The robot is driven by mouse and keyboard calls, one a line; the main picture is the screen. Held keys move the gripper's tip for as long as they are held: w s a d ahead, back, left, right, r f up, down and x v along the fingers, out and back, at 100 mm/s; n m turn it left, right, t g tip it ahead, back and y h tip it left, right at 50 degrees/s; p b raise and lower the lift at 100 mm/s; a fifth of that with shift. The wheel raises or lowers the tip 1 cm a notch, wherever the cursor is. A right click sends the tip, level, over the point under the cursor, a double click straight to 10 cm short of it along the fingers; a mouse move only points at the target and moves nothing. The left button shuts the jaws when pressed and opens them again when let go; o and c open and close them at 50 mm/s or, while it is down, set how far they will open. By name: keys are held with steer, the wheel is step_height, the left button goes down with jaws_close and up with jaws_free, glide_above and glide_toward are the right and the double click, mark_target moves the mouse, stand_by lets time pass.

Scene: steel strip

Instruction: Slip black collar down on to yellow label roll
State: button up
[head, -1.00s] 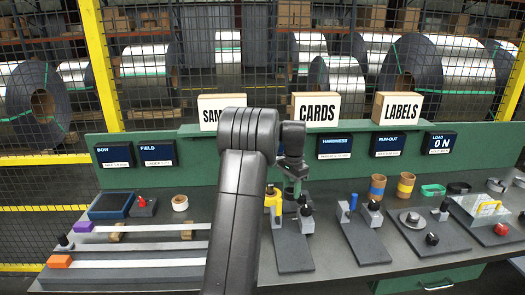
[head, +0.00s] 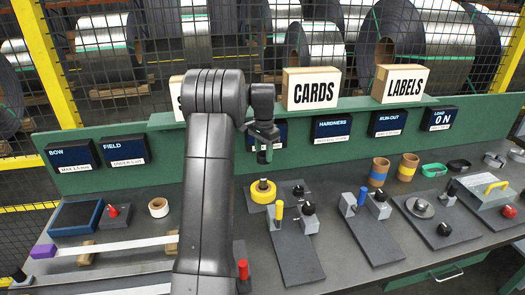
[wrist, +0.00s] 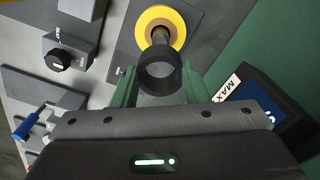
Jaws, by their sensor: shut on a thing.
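My gripper (head: 263,146) is above the roll in the head view. Its green fingers are shut on the black collar (wrist: 160,72), which also shows small and dark in the head view (head: 262,157). The collar is clear of the roll in the head view. In the wrist view it overlaps the post's near end; whether they touch cannot be told.
A dark-knobbed block (head: 298,190) stands just right of the roll. A yellow-topped fixture (head: 279,211) is in front of it. The green back panel (head: 230,150) with dark label boxes rises close behind. My arm hides part of the bench on the left.

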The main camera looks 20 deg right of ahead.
steer(key=shift+f, duration=0.1)
steer(key=b, duration=0.3)
glide_above(263, 177)
steer(key=shift+s+f, duration=0.1)
steer(key=shift+f, duration=2.7)
steer(key=shift+f+b, duration=1.35)
steer(key=shift+f, duration=2)
steer(key=o, duration=1.1)
step_height(263, 177, up, 14)
steer(key=shift+f+b, duration=0.1)
steer(key=shift+b, duration=0.7)
